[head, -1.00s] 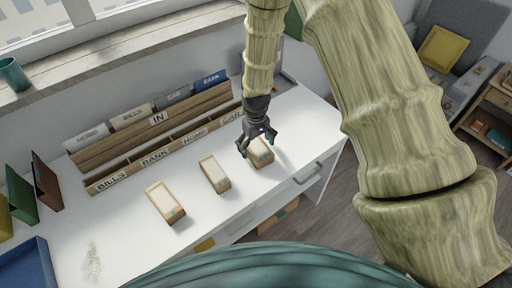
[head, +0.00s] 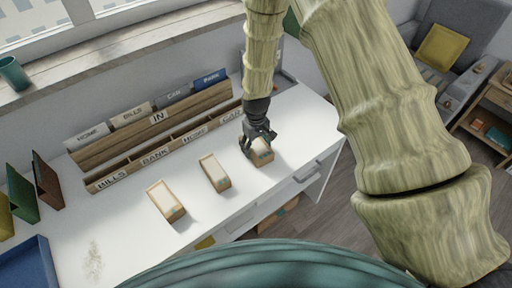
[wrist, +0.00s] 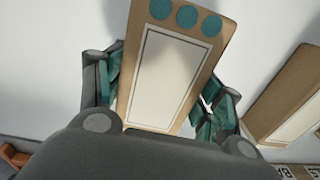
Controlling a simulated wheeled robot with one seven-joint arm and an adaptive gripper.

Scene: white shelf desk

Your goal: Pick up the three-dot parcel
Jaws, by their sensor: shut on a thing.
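The three-dot parcel (wrist: 167,70) is a brown box with a white label and three teal dots along one end. In the wrist view it lies between the two fingers of my gripper (wrist: 160,100), with teal pads against its sides. In the head view my gripper (head: 258,142) is over the rightmost parcel (head: 263,157) on the white desk, partly covering it. The gripper is shut on this parcel. I cannot see a clear gap between the parcel and the desk.
A middle parcel (head: 214,172) and a left parcel (head: 166,200) lie on the desk (head: 120,235). A wooden file sorter (head: 165,145) with labelled slots stands behind them. A blue tray (head: 25,265) is at the left. The desk's front edge is close to the parcels.

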